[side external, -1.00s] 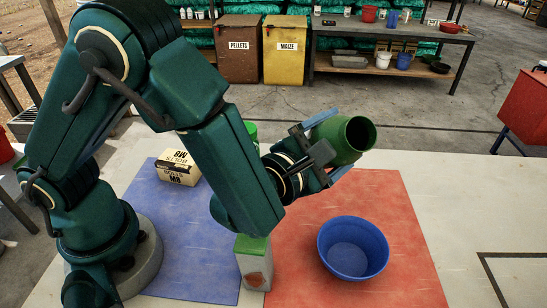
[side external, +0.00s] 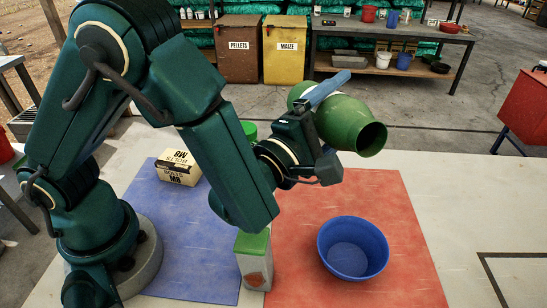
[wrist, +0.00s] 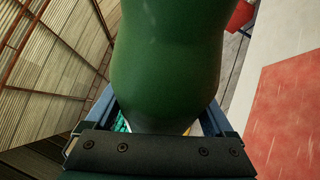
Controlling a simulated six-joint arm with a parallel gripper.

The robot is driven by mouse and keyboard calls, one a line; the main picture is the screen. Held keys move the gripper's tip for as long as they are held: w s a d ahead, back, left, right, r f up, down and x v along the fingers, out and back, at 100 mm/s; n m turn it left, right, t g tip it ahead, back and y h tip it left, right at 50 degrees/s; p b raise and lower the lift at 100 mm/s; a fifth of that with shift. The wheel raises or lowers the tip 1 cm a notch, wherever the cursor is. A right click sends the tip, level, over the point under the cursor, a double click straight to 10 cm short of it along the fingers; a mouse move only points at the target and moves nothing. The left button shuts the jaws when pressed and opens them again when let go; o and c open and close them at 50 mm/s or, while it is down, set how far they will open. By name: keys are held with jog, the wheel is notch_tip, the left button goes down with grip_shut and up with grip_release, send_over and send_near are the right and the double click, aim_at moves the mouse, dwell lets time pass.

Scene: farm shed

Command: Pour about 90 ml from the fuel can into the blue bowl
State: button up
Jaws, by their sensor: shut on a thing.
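The green fuel can (side external: 345,118) is held in my gripper (side external: 318,115), above and behind the blue bowl in the side view. It lies on its side, with its open mouth to the right and a little lower than its base. No stream shows at the mouth. In the wrist view the can (wrist: 168,65) fills the middle, between the fingers of my gripper (wrist: 160,125); its mouth is out of sight there. The blue bowl (side external: 325,240) stands upright on the red mat, apart from the can. I see only blue inside it. The bowl is not in the wrist view.
A grey box with a green top (side external: 255,270) stands left of the bowl, near the edge of the red mat (side external: 405,275). A bolts carton (side external: 178,168) sits on the blue mat (side external: 190,235). The pale table right of the red mat is clear.

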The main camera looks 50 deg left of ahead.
jog(key=shift+s+d+m, duration=0.1)
jog(key=shift+d+m, duration=0.2)
jog(key=shift+m, duration=0.1)
jog(key=shift+r+m+t+h, duration=0.4)
jog(key=shift+r+m, duration=0.1)
jog(key=shift+m, duration=0.1)
jog(key=shift+a, duration=0.15)
jog(key=shift+a+r, duration=0.15)
jog(key=shift+a, duration=0.75)
jog(key=shift+a, duration=0.1)
jog(key=shift+a, duration=0.2)
jog(key=shift+m, duration=0.3)
jog(key=shift+w+a+r+m, duration=0.2)
jog(key=shift+w+r+m, duration=0.1)
dwell(0.9)
